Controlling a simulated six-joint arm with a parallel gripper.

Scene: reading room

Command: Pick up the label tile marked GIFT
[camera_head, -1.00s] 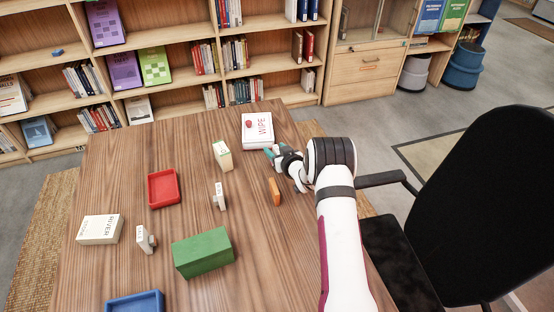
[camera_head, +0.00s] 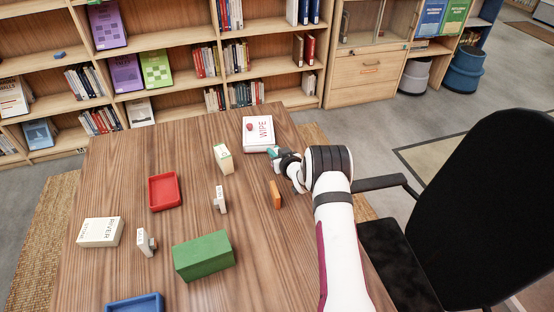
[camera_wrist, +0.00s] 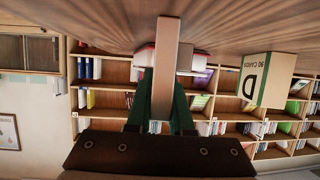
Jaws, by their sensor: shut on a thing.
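Two small whitish label tiles stand on the table, one in the middle (camera_head: 220,199) and one at the left (camera_head: 144,242). Their lettering is too small to read.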

